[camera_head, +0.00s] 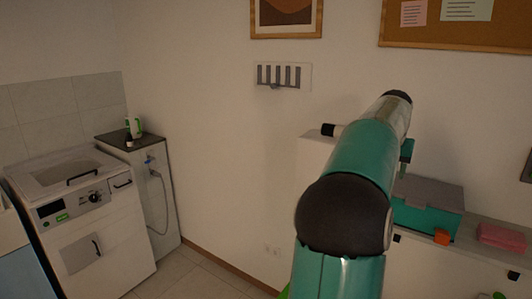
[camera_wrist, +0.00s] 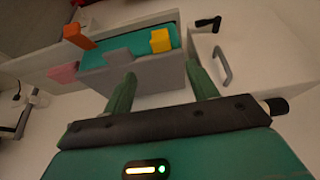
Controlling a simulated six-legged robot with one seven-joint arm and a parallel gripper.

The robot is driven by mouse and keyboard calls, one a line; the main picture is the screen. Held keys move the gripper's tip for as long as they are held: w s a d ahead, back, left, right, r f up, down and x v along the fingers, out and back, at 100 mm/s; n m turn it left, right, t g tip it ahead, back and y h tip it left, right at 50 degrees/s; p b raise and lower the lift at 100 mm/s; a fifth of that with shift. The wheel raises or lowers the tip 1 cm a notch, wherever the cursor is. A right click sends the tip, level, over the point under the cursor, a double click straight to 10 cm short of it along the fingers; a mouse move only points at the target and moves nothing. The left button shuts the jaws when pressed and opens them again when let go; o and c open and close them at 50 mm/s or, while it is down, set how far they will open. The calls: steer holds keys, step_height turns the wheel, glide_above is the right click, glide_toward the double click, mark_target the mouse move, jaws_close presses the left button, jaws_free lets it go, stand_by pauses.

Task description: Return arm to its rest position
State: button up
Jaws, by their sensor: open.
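My arm (camera_head: 360,160) reaches up and forward from the bottom centre of the head view, bent at a dark joint. Its far end hides part of the counter and wall. In the wrist view my gripper (camera_wrist: 160,73) is open, with two green fingers apart and nothing between them. Beyond the fingers is a teal box with a grey lid (camera_wrist: 150,78). I cannot tell whether the fingertips touch it. The teal box (camera_head: 425,222) stands on the counter at the right in the head view, partly behind my arm.
An orange block (camera_head: 442,237) and a pink item (camera_head: 502,235) lie by the box. A yellow block (camera_wrist: 160,41) shows near it. A white unit with a handle (camera_wrist: 222,66) stands close beside it. A white machine (camera_head: 85,220) is at left; a grey slotted rack (camera_head: 280,76) hangs on the wall.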

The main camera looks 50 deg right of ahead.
steer(key=w+a+f+n+t+y, duration=0.1)
steer(key=w+a+n, duration=0.2)
steer(key=w+a, duration=0.55)
steer(key=w+a+n+t+y, duration=0.1)
steer(key=w+a+n+t, duration=0.15)
steer(key=a, duration=1.15)
steer(key=w+a+f+n+t+y, duration=0.1)
steer(key=w+a+n, duration=0.1)
steer(key=w+a, duration=0.65)
steer(key=s+a+f+n, duration=0.3)
steer(key=a, duration=0.7)
steer(key=s+a+f+n+y, duration=0.1)
steer(key=s+a+f, duration=0.3)
steer(key=a, duration=0.6)
steer(key=s+a+f+n, duration=0.3)
steer(key=a+n, duration=0.1)
steer(key=a, duration=0.6)
steer(key=shift+s+a+f+n+y, duration=0.15)
steer(key=shift+s+a+n+y, duration=0.1)
steer(key=shift+n+y, duration=0.15)
steer(key=shift+d, duration=0.1)
steer(key=c, duration=0.5)
steer(key=shift+d, duration=0.1)
steer(key=shift+d, duration=0.1)
